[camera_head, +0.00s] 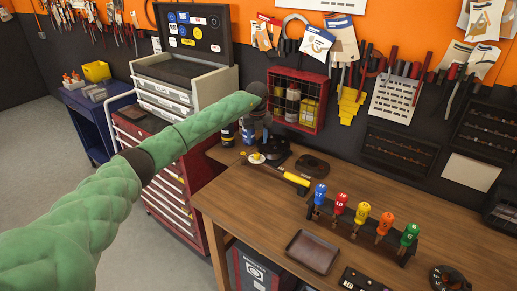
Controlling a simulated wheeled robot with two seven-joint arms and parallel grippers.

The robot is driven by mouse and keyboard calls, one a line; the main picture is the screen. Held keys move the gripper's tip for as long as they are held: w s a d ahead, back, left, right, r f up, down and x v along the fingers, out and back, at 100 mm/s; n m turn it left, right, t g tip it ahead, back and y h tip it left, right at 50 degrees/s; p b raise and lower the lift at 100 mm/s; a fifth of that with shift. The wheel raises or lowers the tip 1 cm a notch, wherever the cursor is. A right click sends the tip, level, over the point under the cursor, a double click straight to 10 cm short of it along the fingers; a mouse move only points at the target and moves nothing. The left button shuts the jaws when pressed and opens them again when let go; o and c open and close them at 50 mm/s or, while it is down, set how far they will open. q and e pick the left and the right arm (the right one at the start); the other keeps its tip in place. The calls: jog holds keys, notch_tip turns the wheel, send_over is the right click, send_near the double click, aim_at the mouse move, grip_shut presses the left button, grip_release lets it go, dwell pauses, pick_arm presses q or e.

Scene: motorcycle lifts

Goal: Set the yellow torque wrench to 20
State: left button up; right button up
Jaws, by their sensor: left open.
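A tool with a yellow handle (296,178), apparently the yellow torque wrench, lies on the wooden workbench (235,195) near its left back corner. A round pale and yellow part (257,158) sits at its left end. Any scale on it is too small to read. My left arm, in a green sleeve, reaches in from the left. My left gripper (257,138) is dark, points down, and is open above the tool's left end. I cannot tell whether it touches the tool. My right gripper is not in view.
A rack (345,231) holds several coloured handles, one of them yellow (362,212). A brown tray (312,252) lies in front. A red wire basket (298,100) hangs on the wall behind. A red tool cabinet (170,200) stands left. The bench's left front is clear.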

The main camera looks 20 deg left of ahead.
aim_at(257, 154)
pick_arm(q)
notch_tip(257, 154, down, 5)
jog(key=p, duration=0.3)
jog(key=shift+a, duration=0.1)
jog(key=shift+f+p, duration=0.3)
jog(key=shift+f, duration=0.6)
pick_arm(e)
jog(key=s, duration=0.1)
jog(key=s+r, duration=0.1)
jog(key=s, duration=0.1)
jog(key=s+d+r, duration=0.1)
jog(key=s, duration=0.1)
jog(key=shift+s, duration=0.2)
pick_arm(q)
jog(key=shift+f, duration=0.1)
jog(key=c, duration=1)
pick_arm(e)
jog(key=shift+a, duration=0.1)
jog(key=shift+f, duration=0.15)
